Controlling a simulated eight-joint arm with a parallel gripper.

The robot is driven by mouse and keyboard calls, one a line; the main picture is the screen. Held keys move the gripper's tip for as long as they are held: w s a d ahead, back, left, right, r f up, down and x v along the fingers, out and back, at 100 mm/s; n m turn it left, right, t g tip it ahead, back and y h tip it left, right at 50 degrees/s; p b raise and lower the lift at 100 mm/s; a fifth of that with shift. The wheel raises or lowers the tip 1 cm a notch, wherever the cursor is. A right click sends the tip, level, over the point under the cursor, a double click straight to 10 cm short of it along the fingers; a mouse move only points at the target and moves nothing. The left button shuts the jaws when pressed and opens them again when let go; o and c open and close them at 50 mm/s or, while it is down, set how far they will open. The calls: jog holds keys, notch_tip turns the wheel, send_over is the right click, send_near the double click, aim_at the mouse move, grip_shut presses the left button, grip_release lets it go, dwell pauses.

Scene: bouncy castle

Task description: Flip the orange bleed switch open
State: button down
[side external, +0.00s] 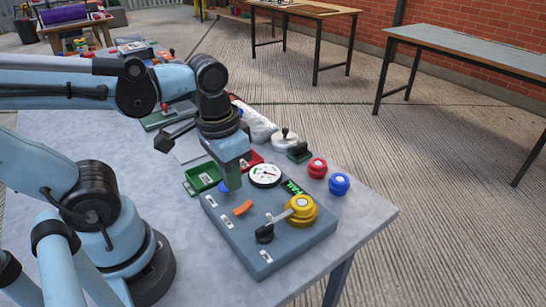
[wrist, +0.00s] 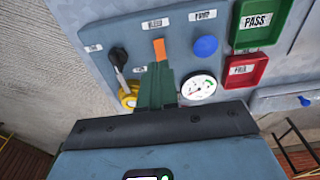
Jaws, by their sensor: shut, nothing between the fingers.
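The orange bleed switch (side external: 243,207) is a small tilted lever on the grey control panel (side external: 287,258). In the wrist view the switch (wrist: 159,48) stands just below the white BLEED label (wrist: 155,23). My gripper (side external: 233,187) points down over the panel's far side, close to the switch. Its green fingers (wrist: 157,72) are shut with nothing between them. In the wrist view their tips reach the lower end of the switch; I cannot tell whether they touch it.
A yellow valve (side external: 302,209) with a black-ended lever and a gauge (side external: 265,175) flank the switch. A blue button (wrist: 205,46) is beside it. A green tray (side external: 203,178) and a red tray (wrist: 243,71) lie past the panel.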

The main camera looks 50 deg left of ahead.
jog(key=s+r, duration=0.4)
jog(key=r, duration=0.3)
jog(key=shift+s, duration=0.15)
dwell(0.3)
